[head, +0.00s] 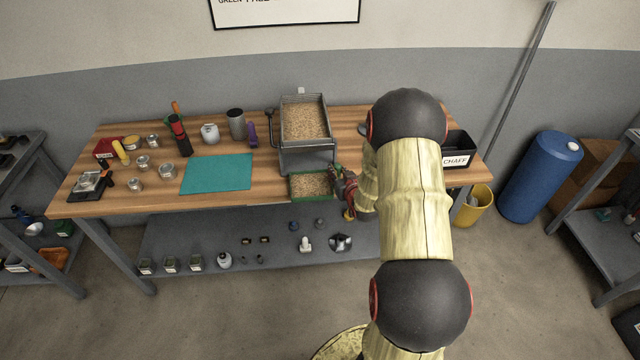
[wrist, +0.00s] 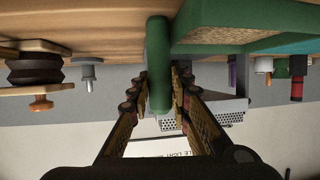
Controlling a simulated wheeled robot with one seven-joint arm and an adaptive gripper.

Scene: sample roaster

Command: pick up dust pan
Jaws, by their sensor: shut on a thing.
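The dust pan (head: 292,186) is green with a shallow pan that holds tan, bean-like material. In the head view it is at the table's front edge, just in front of the metal roaster tray (head: 308,158). My gripper (head: 345,189) is at its right side. In the wrist view, which looks upside down, the dust pan's green handle (wrist: 157,45) runs between the two fingers of my gripper (wrist: 158,80), which are shut on it. The pan part (wrist: 215,40) extends to the right there. I cannot tell whether the pan touches the tabletop.
The wooden table (head: 270,200) carries a teal mat (head: 217,173), several tins and a black chaff bin (head: 457,147). A grey lower shelf (head: 200,235) holds small items. A yellow bucket (head: 473,206) and blue barrel (head: 540,178) stand at right. Floor in front is clear.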

